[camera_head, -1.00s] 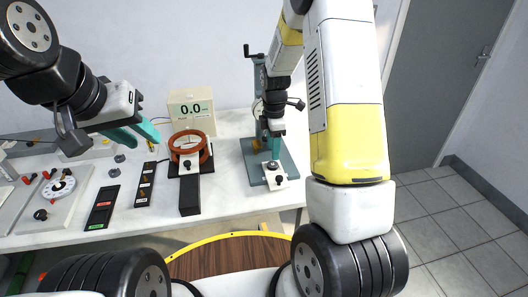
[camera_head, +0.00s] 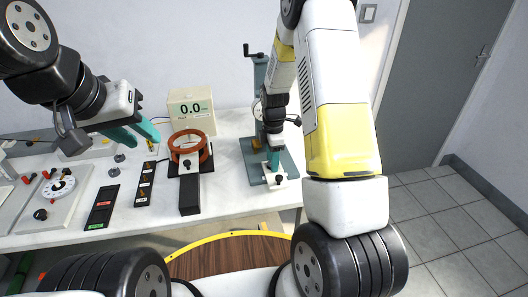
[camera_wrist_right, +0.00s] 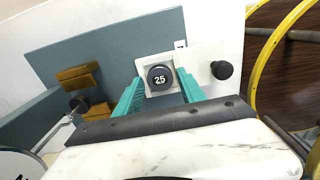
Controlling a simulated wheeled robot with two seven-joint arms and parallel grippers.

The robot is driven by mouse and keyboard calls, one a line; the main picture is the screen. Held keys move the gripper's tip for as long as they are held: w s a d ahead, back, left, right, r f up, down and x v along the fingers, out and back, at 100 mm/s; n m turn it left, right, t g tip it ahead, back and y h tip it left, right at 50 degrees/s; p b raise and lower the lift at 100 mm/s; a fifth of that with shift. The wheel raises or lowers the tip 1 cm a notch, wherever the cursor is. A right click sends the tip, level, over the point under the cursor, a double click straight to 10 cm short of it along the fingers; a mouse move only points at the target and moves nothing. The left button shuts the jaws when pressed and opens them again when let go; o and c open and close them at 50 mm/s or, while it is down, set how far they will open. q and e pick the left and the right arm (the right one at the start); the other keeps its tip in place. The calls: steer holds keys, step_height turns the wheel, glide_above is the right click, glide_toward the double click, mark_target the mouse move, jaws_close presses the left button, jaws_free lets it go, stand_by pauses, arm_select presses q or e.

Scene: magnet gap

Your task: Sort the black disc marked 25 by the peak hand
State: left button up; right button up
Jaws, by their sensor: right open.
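The black disc marked 25 (camera_wrist_right: 159,77) sits in a square recess of a white holder (camera_wrist_right: 205,58) in the right wrist view. My right gripper (camera_wrist_right: 160,80) is open, with one teal finger on each side of the disc; I cannot tell whether they touch it. In the head view my right gripper (camera_head: 273,163) is low over the holder (camera_head: 281,181), hiding the disc. A gauge dial (camera_head: 258,110) on the teal stand (camera_head: 260,75) is mostly behind my right arm, so its hands cannot be read. My left gripper (camera_head: 148,143) is open and empty above the table's left part.
The stand's base plate (camera_head: 290,165) carries brass-coloured blocks (camera_wrist_right: 88,77). A black knob (camera_wrist_right: 222,70) is beside the disc. Left of the stand are a copper-coloured coil (camera_head: 205,148), a display reading 0.0 (camera_head: 191,108) and black strips (camera_head: 102,207). The table's front edge is close.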

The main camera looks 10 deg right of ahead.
steer(key=shift+c, duration=0.2)
jaws_close()
steer(key=shift+r, duration=2.05)
